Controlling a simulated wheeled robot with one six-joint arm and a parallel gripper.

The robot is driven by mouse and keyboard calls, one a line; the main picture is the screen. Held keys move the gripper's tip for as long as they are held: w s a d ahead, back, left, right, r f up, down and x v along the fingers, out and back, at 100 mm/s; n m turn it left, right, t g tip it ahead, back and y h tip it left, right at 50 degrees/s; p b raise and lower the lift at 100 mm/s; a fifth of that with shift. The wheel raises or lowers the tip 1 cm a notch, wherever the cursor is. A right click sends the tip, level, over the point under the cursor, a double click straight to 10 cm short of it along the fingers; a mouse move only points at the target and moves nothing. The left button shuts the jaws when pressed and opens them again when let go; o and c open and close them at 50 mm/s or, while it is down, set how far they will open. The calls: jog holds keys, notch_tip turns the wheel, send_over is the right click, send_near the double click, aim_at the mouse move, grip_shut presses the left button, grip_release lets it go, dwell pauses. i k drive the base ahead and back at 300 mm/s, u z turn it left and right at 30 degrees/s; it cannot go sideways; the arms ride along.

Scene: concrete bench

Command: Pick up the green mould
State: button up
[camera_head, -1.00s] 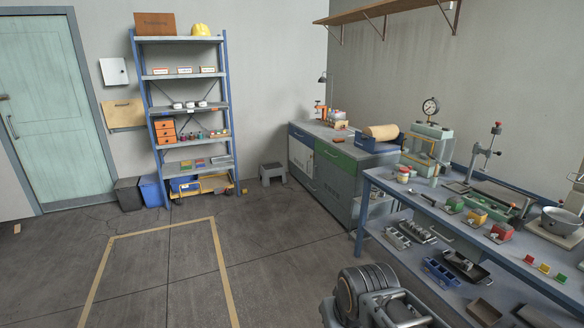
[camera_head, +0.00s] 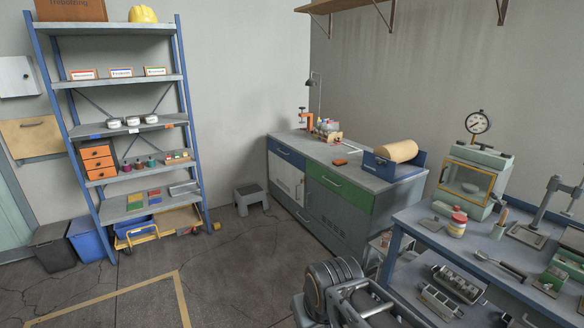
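A small green block on a grey base, which looks like the green mould (camera_head: 554,279), sits on the blue-framed bench at the lower right, close to the right edge of the view. It stands to the right of a dark spoon-like tool (camera_head: 500,264). Part of my own arm shows at the bottom centre, in front of and left of the bench, apart from the mould. No gripper fingertips can be made out, so whether my gripper is open or shut does not show.
A glass-fronted press chamber (camera_head: 470,182) with a gauge and a red-lidded jar (camera_head: 457,225) stand on the bench. Metal moulds (camera_head: 440,300) lie on its lower shelf. A cabinet (camera_head: 333,192) and a blue shelf rack (camera_head: 121,128) stand behind. The floor at left is open.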

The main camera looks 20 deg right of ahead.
aim_at(552, 281)
jog(key=z, duration=0.4)
jog(key=i, duration=1.2)
jog(key=z, duration=1.7)
jog(key=i, duration=1)
jog(key=z, duration=0.8)
